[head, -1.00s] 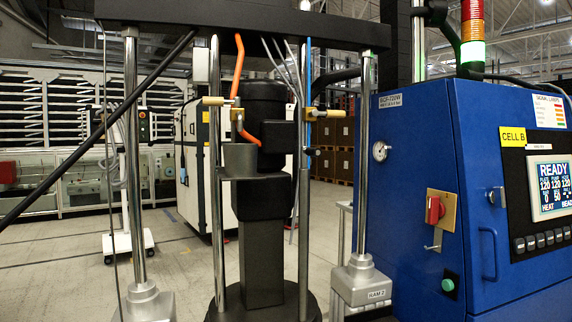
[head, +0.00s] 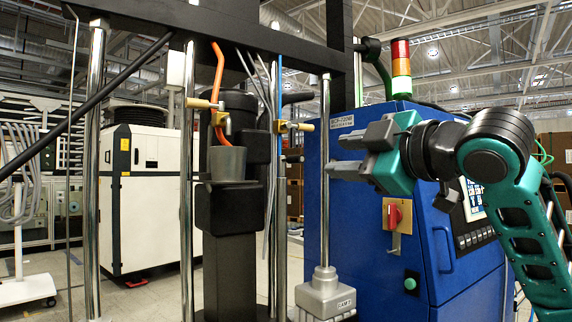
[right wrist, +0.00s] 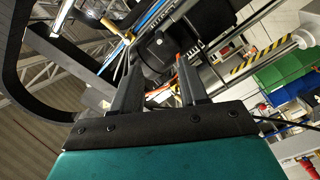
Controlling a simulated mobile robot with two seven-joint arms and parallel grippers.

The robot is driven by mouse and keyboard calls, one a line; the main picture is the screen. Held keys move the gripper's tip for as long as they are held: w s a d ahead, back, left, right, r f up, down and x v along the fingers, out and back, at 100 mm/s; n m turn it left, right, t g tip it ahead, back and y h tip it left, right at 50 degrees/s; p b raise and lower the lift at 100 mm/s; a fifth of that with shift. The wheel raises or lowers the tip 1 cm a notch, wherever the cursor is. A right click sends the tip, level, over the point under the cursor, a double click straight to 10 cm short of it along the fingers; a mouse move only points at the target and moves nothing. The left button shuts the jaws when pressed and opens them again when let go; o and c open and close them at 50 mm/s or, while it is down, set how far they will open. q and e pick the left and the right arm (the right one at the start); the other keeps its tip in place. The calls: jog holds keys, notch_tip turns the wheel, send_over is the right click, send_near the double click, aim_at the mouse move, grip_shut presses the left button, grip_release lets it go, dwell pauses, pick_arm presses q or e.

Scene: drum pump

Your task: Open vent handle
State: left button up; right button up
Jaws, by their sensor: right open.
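Two tan-handled valves sit on the pump's upright rods in the head view. The left handle (head: 200,103) points left beside an orange hose, and the right handle (head: 305,127) points right from a brass body. I cannot tell which is the vent handle. The dark pump body (head: 236,130) stands between the rods. My right gripper (head: 335,157) is open and empty, pointing left, and appears right of the right handle, apart from it. Its two fingers also show spread in the right wrist view (right wrist: 159,66). My left gripper is not in view.
A blue control cabinet (head: 350,225) with a red rotary switch (head: 397,214) stands behind my right arm. A chrome column (head: 325,200) rises between the right handle and my gripper in the picture. A black crossbeam (head: 220,35) spans above.

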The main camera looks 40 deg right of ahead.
aim_at(305, 159)
jog(key=w+p, duration=0.2)
jog(key=w, duration=0.1)
jog(key=w+d+p, duration=0.1)
jog(key=w+p, duration=0.1)
jog(key=w, duration=0.2)
jog(key=w+p, duration=0.2)
jog(key=w, duration=0.2)
jog(key=shift+d+r, duration=0.25)
jog(key=shift+r, duration=0.05)
jog(key=shift+w+f+p, duration=0.15)
jog(key=shift+w+p, duration=0.3)
jog(key=shift+w, duration=0.15)
jog(key=shift+w+f, duration=0.1)
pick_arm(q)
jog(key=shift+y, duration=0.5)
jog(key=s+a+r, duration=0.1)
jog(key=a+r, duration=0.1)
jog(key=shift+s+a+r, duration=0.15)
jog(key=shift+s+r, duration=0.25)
pick_arm(e)
jog(key=shift+w+f, duration=0.1)
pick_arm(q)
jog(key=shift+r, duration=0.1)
pick_arm(e)
grip_shut()
